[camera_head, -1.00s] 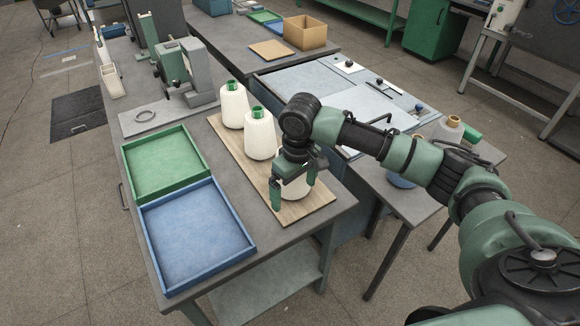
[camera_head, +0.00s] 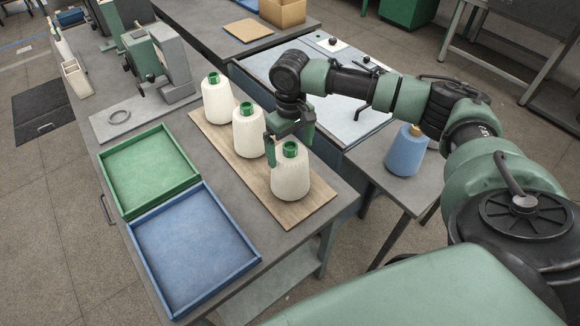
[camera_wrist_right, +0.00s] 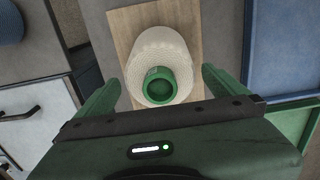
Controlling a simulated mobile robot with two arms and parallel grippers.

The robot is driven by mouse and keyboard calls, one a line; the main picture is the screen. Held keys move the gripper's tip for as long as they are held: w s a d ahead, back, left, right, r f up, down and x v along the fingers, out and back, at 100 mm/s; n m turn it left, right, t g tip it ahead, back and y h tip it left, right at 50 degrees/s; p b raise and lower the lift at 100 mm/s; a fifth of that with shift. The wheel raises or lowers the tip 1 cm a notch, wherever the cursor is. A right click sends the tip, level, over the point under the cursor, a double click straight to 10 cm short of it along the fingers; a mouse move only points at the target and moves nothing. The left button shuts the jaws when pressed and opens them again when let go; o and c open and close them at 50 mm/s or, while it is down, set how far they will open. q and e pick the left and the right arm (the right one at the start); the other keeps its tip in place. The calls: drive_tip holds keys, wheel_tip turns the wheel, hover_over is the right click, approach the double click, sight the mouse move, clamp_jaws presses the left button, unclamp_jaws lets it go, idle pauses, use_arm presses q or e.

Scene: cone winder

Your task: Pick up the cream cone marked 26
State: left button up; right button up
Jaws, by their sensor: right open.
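Three cream cones with green tops stand upright in a row on a wooden board (camera_head: 222,145): a far cone (camera_head: 217,104), a middle cone (camera_head: 249,137) and a near cone (camera_head: 291,180). I cannot read a number on any of them. My right gripper (camera_head: 289,146) is open above the near cone, its fingers around the level of the green top. In the right wrist view the near cone (camera_wrist_right: 160,52) lies between the two spread green fingers (camera_wrist_right: 160,95), apart from both. My left gripper is not in view.
A green tray (camera_head: 150,168) and a blue tray (camera_head: 193,245) lie left of the board. A grey machine (camera_head: 160,60) stands behind them. A blue cone (camera_head: 405,152) stands on a side table at the right. A cardboard box (camera_head: 283,12) is at the back.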

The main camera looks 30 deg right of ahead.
wheel_tip(320, 180, down, 2)
drive_tip(key=shift+w+f, duration=0.1)
drive_tip(key=shift+f, duration=0.3)
drive_tip(key=c, duration=1.3)
drive_tip(key=shift+c, duration=0.3)
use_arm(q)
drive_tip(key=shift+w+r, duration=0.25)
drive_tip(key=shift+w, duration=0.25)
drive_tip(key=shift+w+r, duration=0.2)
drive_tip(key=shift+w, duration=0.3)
use_arm(e)
drive_tip(key=shift+r, duration=0.1)
drive_tip(key=shift+w+r, duration=0.1)
